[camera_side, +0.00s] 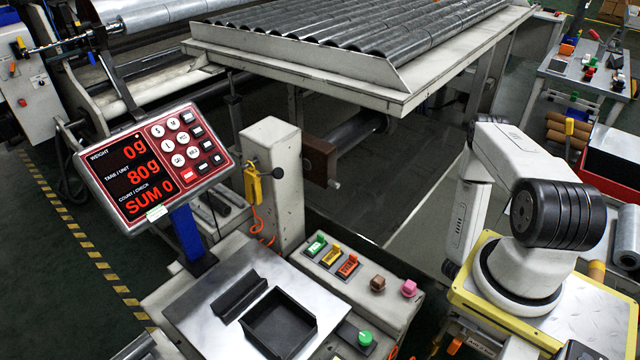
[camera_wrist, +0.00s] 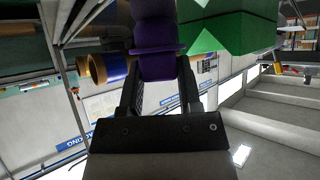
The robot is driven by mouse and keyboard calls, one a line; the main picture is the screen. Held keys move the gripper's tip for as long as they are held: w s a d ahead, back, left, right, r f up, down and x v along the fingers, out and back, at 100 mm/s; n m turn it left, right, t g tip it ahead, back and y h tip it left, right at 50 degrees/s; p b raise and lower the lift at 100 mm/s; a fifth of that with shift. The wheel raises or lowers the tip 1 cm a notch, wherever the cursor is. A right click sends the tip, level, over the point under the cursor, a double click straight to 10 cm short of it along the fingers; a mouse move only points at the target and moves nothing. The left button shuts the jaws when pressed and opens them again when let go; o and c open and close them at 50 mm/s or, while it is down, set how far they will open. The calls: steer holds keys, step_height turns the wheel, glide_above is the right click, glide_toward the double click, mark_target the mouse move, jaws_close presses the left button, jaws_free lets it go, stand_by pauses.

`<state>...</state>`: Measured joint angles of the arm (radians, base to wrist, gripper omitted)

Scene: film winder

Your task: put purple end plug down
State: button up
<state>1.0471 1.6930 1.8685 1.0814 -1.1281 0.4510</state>
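The purple end plug (camera_wrist: 157,40) shows in the wrist view, between the two dark fingers of my gripper (camera_wrist: 161,68). My gripper is shut on it, with the plug's wide rim near the fingertips. The far end of the plug runs out of the top of the picture. I cannot make out the purple plug or my gripper in the side view.
A large green object (camera_wrist: 232,25) is close beside the plug in the wrist view. In the side view, a black tray (camera_side: 311,329) sits on the metal scale plate (camera_side: 207,322). Brown (camera_side: 378,284) and pink (camera_side: 409,288) plugs stand on the bench. The scale display (camera_side: 150,165) reads 0g.

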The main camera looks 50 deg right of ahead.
jaws_close()
steer(key=shift+r, duration=0.1)
steer(key=shift+r, duration=1)
steer(key=s+a+r, duration=0.5)
steer(key=a+r, duration=0.5)
steer(key=a, duration=0.3)
steer(key=shift+r, duration=0.4)
steer(key=shift+w, duration=0.15)
